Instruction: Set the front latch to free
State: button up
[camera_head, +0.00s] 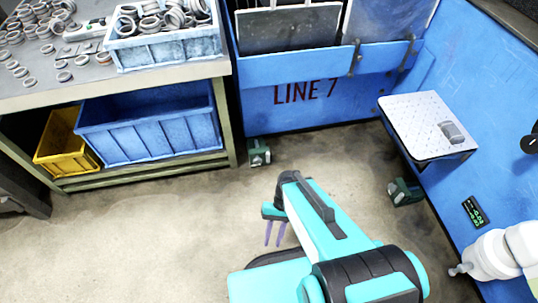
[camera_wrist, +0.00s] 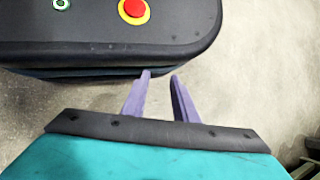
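My gripper (camera_head: 274,240) is over bare floor in the middle of the head view. Its two purple fingers point down, apart and empty. No part can be clearly made out as the front latch. Two small green and dark fittings sit low on the blue machine (camera_head: 350,112) marked LINE 7: one green fitting (camera_head: 259,152) at its left corner, another green fitting (camera_head: 404,191) under the shelf. The gripper touches neither; their settings are too small to read.
A workbench (camera_head: 120,78) with rings stands at left. A blue bin (camera_head: 150,130) and a yellow bin (camera_head: 62,150) sit beneath it. A grey shelf (camera_head: 415,115) juts from the machine, above a small display (camera_head: 475,211). The floor (camera_head: 140,235) between is clear.

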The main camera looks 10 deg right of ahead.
jog(key=d+r+h+p, duration=0.1)
jog(key=d+r+p, duration=0.1)
jog(key=r+p, duration=0.7)
jog(key=s+d+r+n+h+p, duration=0.1)
jog(key=d+r+p, duration=0.2)
jog(key=r+p, duration=0.6)
jog(key=s+d+r+h+p, duration=0.1)
jog(key=d+r+p, duration=0.1)
jog(key=r+p, duration=0.7)
jog(key=p, duration=0.5)
jog(key=shift+d+r+n+t+h, duration=0.3)
jog(key=shift+r+n+t+h, duration=0.1)
jog(key=shift+s, duration=0.1)
